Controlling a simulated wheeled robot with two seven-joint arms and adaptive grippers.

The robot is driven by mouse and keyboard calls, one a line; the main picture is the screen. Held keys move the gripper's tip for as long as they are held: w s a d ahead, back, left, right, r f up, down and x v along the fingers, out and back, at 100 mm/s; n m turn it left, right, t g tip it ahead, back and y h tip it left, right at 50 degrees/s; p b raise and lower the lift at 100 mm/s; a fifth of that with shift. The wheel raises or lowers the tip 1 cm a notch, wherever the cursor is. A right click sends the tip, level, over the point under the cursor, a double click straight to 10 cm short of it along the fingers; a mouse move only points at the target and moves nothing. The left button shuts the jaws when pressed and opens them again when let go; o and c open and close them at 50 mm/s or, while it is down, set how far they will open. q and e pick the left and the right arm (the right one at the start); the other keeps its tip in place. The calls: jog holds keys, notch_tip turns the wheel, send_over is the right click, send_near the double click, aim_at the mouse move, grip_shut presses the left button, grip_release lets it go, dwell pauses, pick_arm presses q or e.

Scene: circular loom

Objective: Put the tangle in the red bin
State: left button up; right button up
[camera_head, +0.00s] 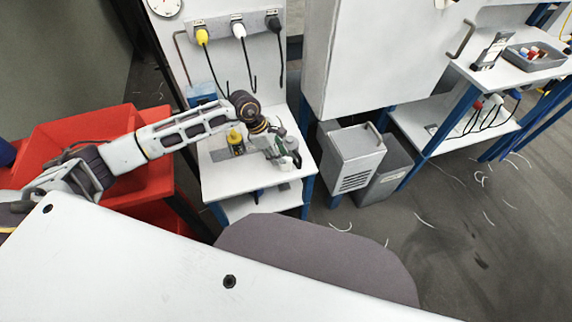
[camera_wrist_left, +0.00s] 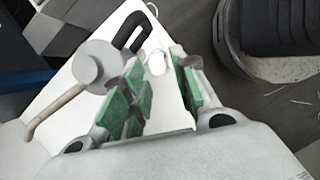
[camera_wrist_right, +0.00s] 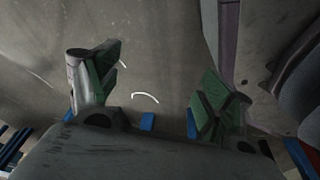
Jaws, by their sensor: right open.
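A red bin (camera_head: 152,180) stands at the left in the head view, partly hidden behind my left arm. My left gripper (camera_head: 286,155) is over a small white table (camera_head: 220,182). In the left wrist view its green-padded fingers (camera_wrist_left: 155,92) are apart. A small white piece (camera_wrist_left: 156,63) shows in the gap between them, over the white surface; I cannot tell whether it is part of a tangle. No tangle can be made out clearly. My right gripper (camera_wrist_right: 150,92) is open and empty over grey floor in the right wrist view, and out of the head view.
A yellow-topped item (camera_head: 235,138) stands on the small table. White strands (camera_head: 425,221) lie on the floor.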

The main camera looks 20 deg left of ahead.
pick_arm(q)
jog(key=shift+d+f, duration=0.25)
jog(key=shift+f, duration=0.3)
pick_arm(e)
jog(key=shift+s+a, duration=0.45)
jog(key=shift+a, duration=0.05)
